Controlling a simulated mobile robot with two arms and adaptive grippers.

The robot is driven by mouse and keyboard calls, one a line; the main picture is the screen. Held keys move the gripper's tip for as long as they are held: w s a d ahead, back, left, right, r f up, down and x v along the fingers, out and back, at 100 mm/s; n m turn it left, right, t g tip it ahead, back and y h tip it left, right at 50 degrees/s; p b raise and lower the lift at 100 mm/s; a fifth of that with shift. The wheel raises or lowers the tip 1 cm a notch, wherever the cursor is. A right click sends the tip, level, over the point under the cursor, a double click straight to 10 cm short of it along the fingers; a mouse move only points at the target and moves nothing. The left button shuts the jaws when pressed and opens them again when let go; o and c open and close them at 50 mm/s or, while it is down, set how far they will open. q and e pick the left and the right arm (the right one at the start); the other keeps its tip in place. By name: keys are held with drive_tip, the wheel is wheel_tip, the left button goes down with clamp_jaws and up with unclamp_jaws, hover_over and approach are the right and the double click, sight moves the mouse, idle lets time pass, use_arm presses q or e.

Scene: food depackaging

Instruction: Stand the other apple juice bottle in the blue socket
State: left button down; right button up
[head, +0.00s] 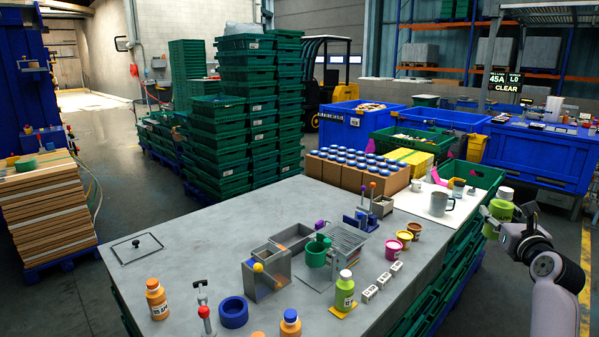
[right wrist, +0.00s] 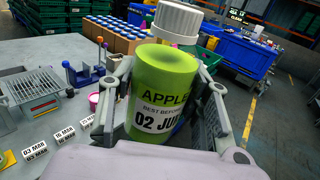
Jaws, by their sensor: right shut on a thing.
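A green apple juice bottle (head: 497,213) with a white cap is held in my right gripper (head: 506,222), beyond the table's right edge. In the right wrist view the same bottle (right wrist: 163,75) sits between both fingers, roughly upright with a slight tilt, its "APPLE" and date label facing the camera. Another green bottle (head: 344,292) stands on a yellow pad (head: 342,311) on the table. The blue socket (head: 233,313), a thick ring, lies at the table's front and looks empty. My left gripper is not in view.
Orange bottles (head: 157,300) stand near the socket. Metal bins (head: 267,275), a green cup-like fixture (head: 318,252) and white date blocks (head: 369,294) lie between socket and right gripper. The table's left part is mostly clear.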

drive_tip(key=shift+s+r+h, duration=0.15)
drive_tip(key=shift+r+h, duration=0.15)
drive_tip(key=shift+r, duration=0.3)
drive_tip(key=s+a+f+n+y, duration=0.1)
drive_tip(key=s+a+f+y, duration=0.1)
drive_tip(key=s+a+f, duration=0.35)
drive_tip(key=s+a+f+n+y, duration=0.1)
drive_tip(key=s+a+f+y, duration=0.15)
drive_tip(key=a+f, duration=0.6)
drive_tip(key=s+a+f+n+y, duration=0.1)
drive_tip(key=s+a+f+y, duration=0.1)
drive_tip(key=s+a+f, duration=0.5)
drive_tip(key=s+a, duration=0.9)
drive_tip(key=s, duration=0.1)
drive_tip(key=s+r+m+h, duration=0.1)
drive_tip(key=s+r+h, duration=0.2)
drive_tip(key=s, duration=0.7)
drive_tip(key=f+b, duration=0.3)
drive_tip(key=d+f+b, duration=0.1)
drive_tip(key=f+b, duration=0.1)
drive_tip(key=shift+a, duration=0.1)
